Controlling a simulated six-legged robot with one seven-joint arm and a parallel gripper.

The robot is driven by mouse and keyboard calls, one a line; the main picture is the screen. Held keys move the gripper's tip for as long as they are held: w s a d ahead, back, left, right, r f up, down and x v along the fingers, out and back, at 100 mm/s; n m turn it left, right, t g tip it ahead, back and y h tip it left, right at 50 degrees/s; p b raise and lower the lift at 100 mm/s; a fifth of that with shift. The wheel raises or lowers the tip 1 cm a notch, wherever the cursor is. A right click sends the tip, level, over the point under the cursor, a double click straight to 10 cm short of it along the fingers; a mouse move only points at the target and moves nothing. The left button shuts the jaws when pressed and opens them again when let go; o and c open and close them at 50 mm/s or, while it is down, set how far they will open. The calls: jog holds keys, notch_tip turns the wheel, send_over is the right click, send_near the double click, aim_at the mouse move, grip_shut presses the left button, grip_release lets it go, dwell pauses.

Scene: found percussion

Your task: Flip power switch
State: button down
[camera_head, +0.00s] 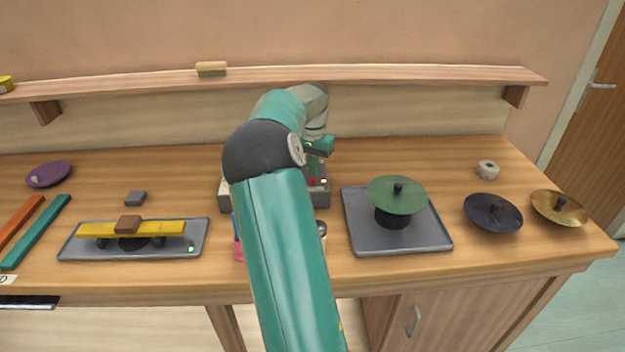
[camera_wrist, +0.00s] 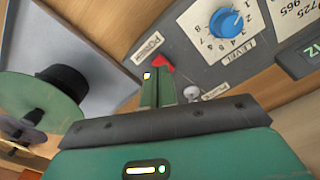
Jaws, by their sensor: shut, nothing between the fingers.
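The red power switch (camera_wrist: 163,63) sits on a grey control box (camera_wrist: 190,60) next to a label reading POWER (camera_wrist: 148,47). A small pale light (camera_wrist: 147,76) glows beside it. My gripper (camera_wrist: 158,72) is shut and empty, with its green fingertips right at the switch. I cannot tell whether they touch it. The fingers hide part of the panel near the switch. In the head view my arm covers most of the control box (camera_head: 224,195), and my gripper (camera_head: 312,178) is over its right part.
A blue level knob (camera_wrist: 226,23) is on the same panel. In the head view, a tray (camera_head: 436,240) with a green cymbal (camera_head: 394,192) stands to the right. Another tray (camera_head: 75,250) with a yellow bar (camera_head: 160,228) lies left. A shelf (camera_head: 400,74) runs behind.

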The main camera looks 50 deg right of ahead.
jog(key=shift+f, duration=1.15)
dwell(0.8)
jog(key=shift+r, duration=0.1)
jog(key=shift+r, duration=3.45)
jog(key=a+r+n+t, duration=0.2)
jog(key=a+r+n, duration=0.2)
jog(key=a, duration=1)
jog(key=a+r+n+t, duration=0.1)
jog(key=a+r+n, duration=0.3)
jog(key=a, duration=1)
jog(key=s+a+f+n+t, duration=0.1)
jog(key=s+a+n, duration=0.3)
jog(key=s+a, duration=0.3)
jog(key=s+a+f+n+t, duration=0.1)
jog(key=s+a+f+n, duration=0.1)
jog(key=s+a, duration=0.5)
jog(key=a+n, duration=0.1)
jog(key=a, duration=0.5)
jog(key=shift+a+n+t, duration=0.3)
jog(key=shift+a+n, duration=0.05)
jog(key=shift+n, duration=0.05)
